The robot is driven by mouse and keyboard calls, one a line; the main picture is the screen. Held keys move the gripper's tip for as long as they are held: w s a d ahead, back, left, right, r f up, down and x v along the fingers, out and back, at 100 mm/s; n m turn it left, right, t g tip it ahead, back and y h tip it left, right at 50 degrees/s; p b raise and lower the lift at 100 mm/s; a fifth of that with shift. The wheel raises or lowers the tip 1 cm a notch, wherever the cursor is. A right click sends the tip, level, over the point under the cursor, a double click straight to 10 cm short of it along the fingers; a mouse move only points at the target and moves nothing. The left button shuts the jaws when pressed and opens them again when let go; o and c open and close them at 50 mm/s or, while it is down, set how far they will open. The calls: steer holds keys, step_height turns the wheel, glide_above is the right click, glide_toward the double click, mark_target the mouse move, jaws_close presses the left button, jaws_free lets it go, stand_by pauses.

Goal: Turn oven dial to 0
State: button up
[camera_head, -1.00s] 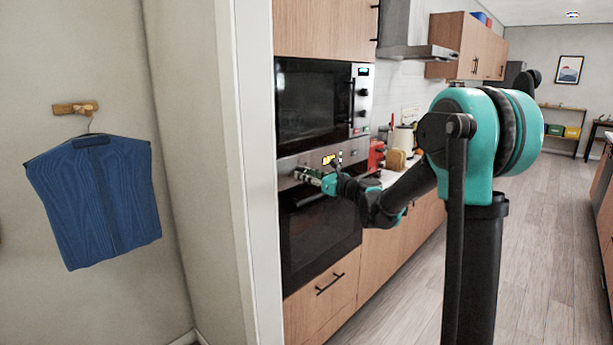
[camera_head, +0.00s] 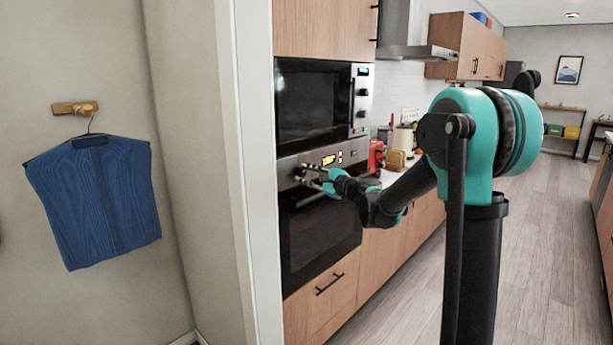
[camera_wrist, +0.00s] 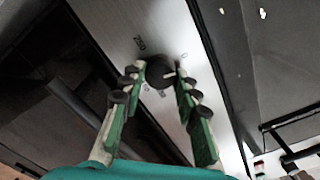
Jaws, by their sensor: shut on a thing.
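The oven (camera_head: 318,228) is built into the cabinet column below the microwave, with a steel control panel (camera_head: 345,157) along its top. In the wrist view the round black oven dial (camera_wrist: 160,75) sits on this panel, with a white mark on its right side and small printed numbers around it. The "0" print appears to its upper right. My gripper (camera_wrist: 160,68) has one green, black-padded finger on each side of the dial and is shut on it. In the head view my gripper (camera_head: 303,173) reaches the left part of the panel, and its fingers largely hide the dial.
A microwave (camera_head: 312,100) is above the oven. A wall edge (camera_head: 250,170) stands close to the left of the oven. A red appliance (camera_head: 376,156) and other items stand on the counter to the right. Open floor (camera_head: 540,240) lies to the right.

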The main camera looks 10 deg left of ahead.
steer(key=shift+n, duration=1.1)
steer(key=o, duration=1.2)
steer(key=shift+c, duration=0.2)
steer(key=v, duration=1.2)
